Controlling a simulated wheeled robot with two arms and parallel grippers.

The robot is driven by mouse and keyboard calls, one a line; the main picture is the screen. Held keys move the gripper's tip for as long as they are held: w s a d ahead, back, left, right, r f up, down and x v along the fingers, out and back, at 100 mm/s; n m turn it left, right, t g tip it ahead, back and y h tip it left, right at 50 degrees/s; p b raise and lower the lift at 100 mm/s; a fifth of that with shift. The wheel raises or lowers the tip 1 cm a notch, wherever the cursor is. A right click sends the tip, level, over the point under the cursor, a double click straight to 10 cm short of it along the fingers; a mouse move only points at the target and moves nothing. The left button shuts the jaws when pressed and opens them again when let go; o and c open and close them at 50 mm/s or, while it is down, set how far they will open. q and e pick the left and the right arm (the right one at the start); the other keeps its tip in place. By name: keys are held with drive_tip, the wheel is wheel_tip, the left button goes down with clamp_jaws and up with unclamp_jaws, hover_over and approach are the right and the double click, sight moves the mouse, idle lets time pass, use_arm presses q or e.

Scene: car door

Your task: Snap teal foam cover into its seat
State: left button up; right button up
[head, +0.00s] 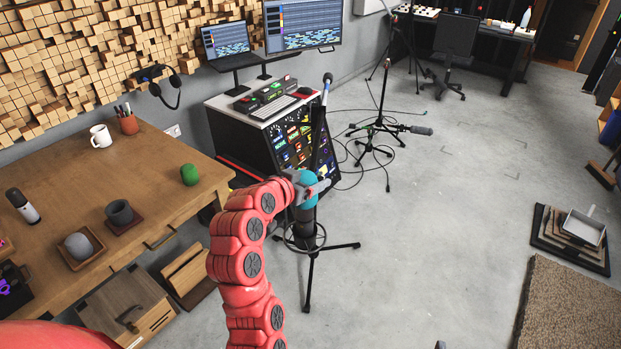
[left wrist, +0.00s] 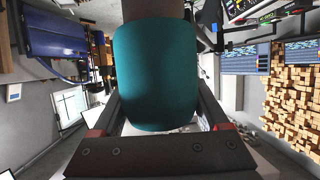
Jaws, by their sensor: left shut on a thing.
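The teal foam cover (head: 307,200) is at the top end of a dark microphone body (head: 305,226) on a floor stand. My left gripper (head: 314,189) is shut on the cover, coming from the left and above. In the left wrist view the rounded teal cover (left wrist: 156,75) fills the space between my fingers, and the dark grey body (left wrist: 150,17) meets its far end. The cover and body look in line; how deep the cover sits is hidden. My right gripper is not in view.
A wooden table (head: 150,172) at left holds a green foam piece (head: 190,174), a grey one in a tray (head: 78,246), a dark cup (head: 120,212) and a white mug (head: 101,136). A mixing console (head: 275,125) stands behind.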

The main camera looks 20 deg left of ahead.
use_arm(q)
wheel_tip(320, 180, down, 6)
drive_tip(key=b, duration=0.4)
drive_tip(key=shift+f+b, duration=0.15)
drive_tip(key=shift+b, duration=0.25)
idle(1.4)
drive_tip(key=o, duration=1.2)
drive_tip(key=b+v, duration=0.1)
drive_tip(key=v, duration=0.4)
drive_tip(key=shift+s+a+b, duration=0.1)
drive_tip(key=shift+b, duration=0.2)
drive_tip(key=p+v, duration=1.2)
drive_tip(key=p, duration=0.6)
drive_tip(key=shift+p, duration=0.35)
